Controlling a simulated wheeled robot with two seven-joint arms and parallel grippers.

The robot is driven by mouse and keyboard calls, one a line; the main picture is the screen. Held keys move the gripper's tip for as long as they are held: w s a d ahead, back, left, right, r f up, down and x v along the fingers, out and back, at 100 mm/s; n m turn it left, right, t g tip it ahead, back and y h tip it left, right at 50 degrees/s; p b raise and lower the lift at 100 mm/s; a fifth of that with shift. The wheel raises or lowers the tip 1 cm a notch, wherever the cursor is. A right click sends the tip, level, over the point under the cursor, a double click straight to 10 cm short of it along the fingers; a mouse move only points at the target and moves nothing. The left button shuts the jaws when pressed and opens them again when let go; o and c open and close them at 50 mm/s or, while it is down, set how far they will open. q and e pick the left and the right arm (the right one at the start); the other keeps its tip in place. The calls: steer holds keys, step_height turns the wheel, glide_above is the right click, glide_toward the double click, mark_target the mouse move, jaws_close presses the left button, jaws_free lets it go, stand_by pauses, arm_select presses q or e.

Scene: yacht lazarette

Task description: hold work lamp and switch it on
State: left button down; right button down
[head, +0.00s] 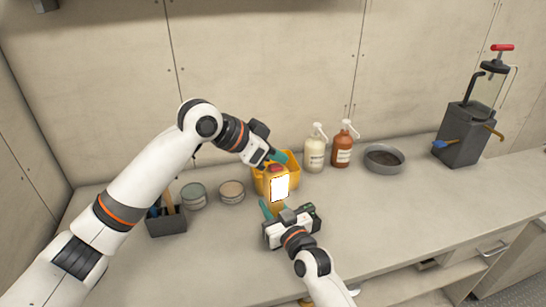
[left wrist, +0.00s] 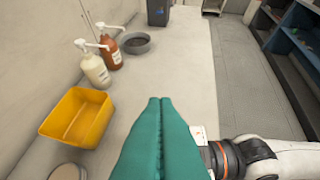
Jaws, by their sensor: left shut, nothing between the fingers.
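The work lamp (head: 279,187) is upright in the head view, its front panel glowing bright white, with a red part on top and a yellow-orange lower part. My right gripper (head: 275,208) is at this lower part and appears shut on it; the grip is partly hidden. My left gripper (head: 278,157) is just above the lamp's top, shut and empty; I cannot tell whether it touches the red part. In the left wrist view its teal fingers (left wrist: 158,135) are pressed together and the lamp does not show.
A yellow bin (left wrist: 76,117) stands behind the lamp. Two pump bottles (head: 315,150) (head: 342,145), a grey bowl (head: 384,159), two round tins (head: 193,196) (head: 231,191) and a dark tool box (head: 166,221) stand along the bench. A dark grey pump unit (head: 460,135) stands right. The bench's right front is clear.

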mark_target(279, 166)
arm_select(q)
steer(key=shift+r, duration=0.2)
steer(key=r, duration=0.3)
steer(key=shift+w+d+r, duration=0.2)
steer(key=shift+d+r, duration=0.1)
steer(key=s+a+r, duration=0.3)
steer(key=a+r, duration=0.2)
steer(key=r, duration=0.3)
steer(key=shift+r, duration=0.15)
steer(key=shift+w+d, duration=0.1)
arm_select(e)
steer(key=c, duration=1)
jaws_free()
steer(key=shift+o, duration=0.2)
